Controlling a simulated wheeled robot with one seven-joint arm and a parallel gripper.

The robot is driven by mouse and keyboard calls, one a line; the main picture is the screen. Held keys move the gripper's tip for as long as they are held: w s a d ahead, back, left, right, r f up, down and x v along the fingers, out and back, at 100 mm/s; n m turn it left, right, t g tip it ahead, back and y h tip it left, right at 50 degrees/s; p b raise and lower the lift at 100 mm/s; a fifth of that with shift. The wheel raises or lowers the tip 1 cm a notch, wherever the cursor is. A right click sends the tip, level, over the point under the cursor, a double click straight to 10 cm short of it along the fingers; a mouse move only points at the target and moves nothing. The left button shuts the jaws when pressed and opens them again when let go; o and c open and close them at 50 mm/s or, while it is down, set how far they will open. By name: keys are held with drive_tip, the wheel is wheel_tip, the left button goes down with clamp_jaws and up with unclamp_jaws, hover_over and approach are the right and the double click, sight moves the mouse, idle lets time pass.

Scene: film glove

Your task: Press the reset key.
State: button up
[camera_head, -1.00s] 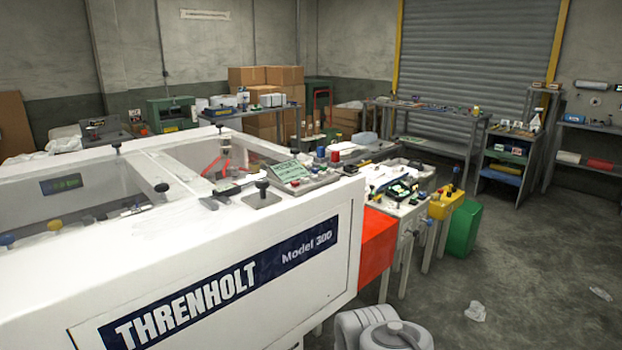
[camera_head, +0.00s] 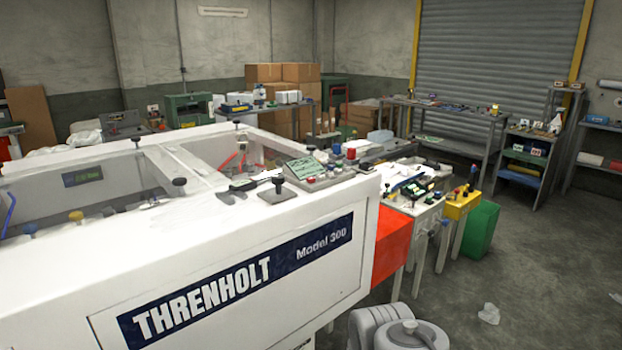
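A white machine (camera_head: 220,250) marked THRENHOLT Model 300 fills the left and front of the view. On its top, near the right end, sits a small control panel (camera_head: 318,181) with a greenish display (camera_head: 304,168). Several small red, blue and dark knobs or buttons stand on and around this panel, too small to read any labels. I cannot tell which one is the reset key. My gripper is not in view. A rounded grey-white part of my arm shows at the bottom, right of the machine and apart from the panel.
A black knob on a plate (camera_head: 278,187) stands just left of the panel. The machine's top has open wells. A red box part (camera_head: 390,243) and a cluttered side bench (camera_head: 425,205) adjoin its right end. A green bin (camera_head: 480,230) stands beyond. The floor at right is mostly clear.

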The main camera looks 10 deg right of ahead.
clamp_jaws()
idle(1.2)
